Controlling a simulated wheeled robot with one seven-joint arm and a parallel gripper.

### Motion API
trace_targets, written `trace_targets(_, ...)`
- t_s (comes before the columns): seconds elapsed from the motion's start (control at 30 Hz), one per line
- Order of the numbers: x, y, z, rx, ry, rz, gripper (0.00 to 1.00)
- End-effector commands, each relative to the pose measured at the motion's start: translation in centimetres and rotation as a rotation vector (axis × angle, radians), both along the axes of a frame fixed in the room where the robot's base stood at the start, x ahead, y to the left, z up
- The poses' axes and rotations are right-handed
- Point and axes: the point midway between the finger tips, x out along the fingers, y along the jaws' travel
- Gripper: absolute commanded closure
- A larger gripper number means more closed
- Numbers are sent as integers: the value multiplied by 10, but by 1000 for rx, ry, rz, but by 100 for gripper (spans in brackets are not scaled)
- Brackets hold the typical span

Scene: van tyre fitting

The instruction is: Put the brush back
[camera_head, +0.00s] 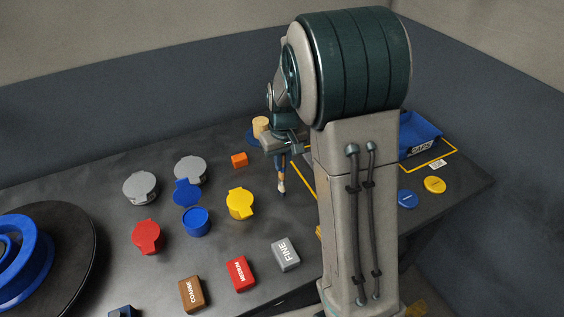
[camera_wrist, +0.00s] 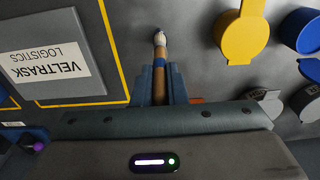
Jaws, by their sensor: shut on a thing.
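The brush (camera_head: 282,182) hangs about upright, tip down, from my gripper (camera_head: 279,152) above the dark table.
A blue pot (camera_head: 196,222) has its lid (camera_head: 187,192) open. Yellow (camera_head: 240,203), red (camera_head: 146,236) and grey (camera_head: 140,188) pots stand nearby, with an orange block (camera_head: 239,160). Labelled blocks (camera_head: 242,274) line the front. A yellow-outlined panel (camera_wrist: 45,60) lies beside the brush. My arm hides part of the table.

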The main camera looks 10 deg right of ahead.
Motion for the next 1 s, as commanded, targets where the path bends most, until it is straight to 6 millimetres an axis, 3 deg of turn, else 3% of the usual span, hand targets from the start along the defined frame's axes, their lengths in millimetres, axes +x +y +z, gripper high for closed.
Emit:
trace_targets(0.1,0,0,-10,0,1,0,100)
trace_targets(0.47,0,0,-15,-1,-1,0,100)
trace_targets(0.5,0,0,-15,-1,-1,0,82)
trace_targets(0.57,0,0,-14,-1,-1,0,66)
trace_targets(0.87,0,0,-13,-1,-1,0,66)
trace_targets(1.0,0,0,-2,1,-4,0,66)
